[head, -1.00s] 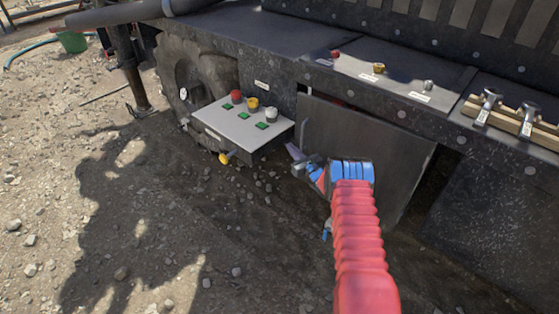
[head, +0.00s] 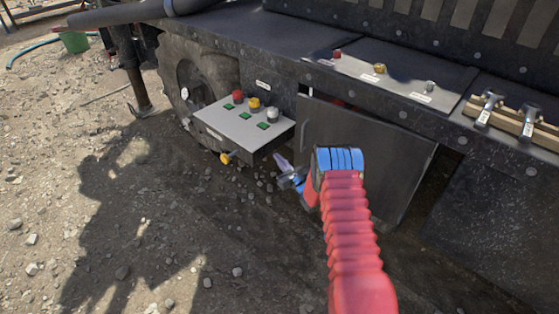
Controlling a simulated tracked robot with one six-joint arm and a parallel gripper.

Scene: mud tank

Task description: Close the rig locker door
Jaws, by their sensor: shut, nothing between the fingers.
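The rig locker door (head: 375,150) is a dark grey panel on the side of the rig in the head view. It stands ajar, with a dark gap along its top and at its right edge. My gripper (head: 281,164) is shut and empty, low by the door's left edge and under the right corner of the grey control panel. My red and blue arm covers part of the door's lower left. I cannot tell whether the gripper touches the door.
The grey control panel (head: 230,122) with coloured buttons juts out left of the door. A yellow knob (head: 227,158) sticks out below it. Stony ground at the left is open.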

